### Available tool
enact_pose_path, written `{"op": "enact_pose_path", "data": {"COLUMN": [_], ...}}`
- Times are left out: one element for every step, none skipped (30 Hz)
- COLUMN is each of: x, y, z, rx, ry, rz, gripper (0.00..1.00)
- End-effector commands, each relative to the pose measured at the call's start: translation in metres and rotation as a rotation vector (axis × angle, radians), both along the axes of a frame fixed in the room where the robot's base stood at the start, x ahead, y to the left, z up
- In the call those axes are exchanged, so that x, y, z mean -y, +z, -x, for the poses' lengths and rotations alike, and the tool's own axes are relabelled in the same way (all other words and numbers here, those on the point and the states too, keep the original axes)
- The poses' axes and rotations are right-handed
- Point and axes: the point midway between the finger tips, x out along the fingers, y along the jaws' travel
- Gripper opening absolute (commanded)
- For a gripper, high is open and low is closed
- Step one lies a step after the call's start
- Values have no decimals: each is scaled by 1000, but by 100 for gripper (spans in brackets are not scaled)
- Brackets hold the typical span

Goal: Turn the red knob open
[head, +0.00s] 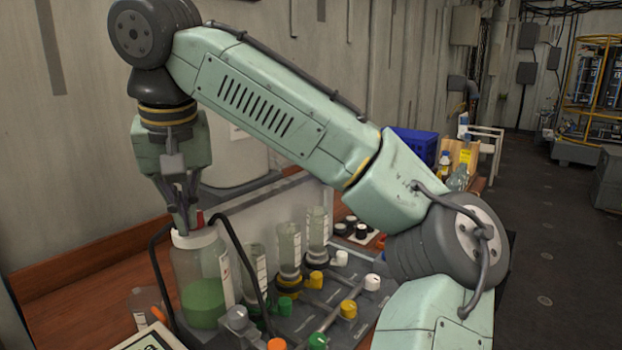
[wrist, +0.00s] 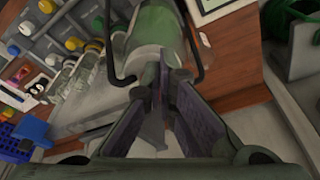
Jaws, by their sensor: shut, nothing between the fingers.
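A large bottle (head: 203,290) with green contents and a white top stands on the wooden bench, below my gripper (head: 184,230). A small red part (head: 199,217) shows at its top, just behind the fingers; I take it for the red knob, but it is mostly hidden and how far it is turned cannot be told. My gripper points down, shut and empty, with its tips at the bottle's top; whether they touch it is unclear. In the wrist view, the closed fingers (wrist: 161,80) cover the top of the bottle (wrist: 158,22), and no red knob can be made out there.
Black hoses (head: 157,262) curve on both sides of the bottle. To its right is a grey manifold (head: 318,298) with several coloured knobs and clear cylinders (head: 289,250). A blue crate (head: 416,145) stands farther back. The floor (head: 545,225) at right is clear.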

Motion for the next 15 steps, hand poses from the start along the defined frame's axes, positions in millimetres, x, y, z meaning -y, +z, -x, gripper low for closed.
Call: {"op": "enact_pose_path", "data": {"x": [0,0,0,0,0,0,0,0,0,0,0,0,0,0,0], "y": [-1,-1,-1,-1,-1,-1,-1,-1,-1,-1,-2,-2,-2,-2,-2], "z": [-2,-2,-2,-3,-3,-4,-4,-5,-5,-6,-6,-6,-6,-6,-6], "rx": [-2,-2,-2,-2,-2,-2,-2,-1,-1,-1,-1,-1,-1,-1,-1], "ry": [-3,-3,-3,-3,-3,-3,-3,-3,-4,-4,-4,-4,-4,-4,-6], "rz": [1,1,1,1,1,1,1,2,2,2,2,2,2,2,2], "gripper": [0,0,0,0,0,0,0,0,0,0,0,0,0,0,0]}}
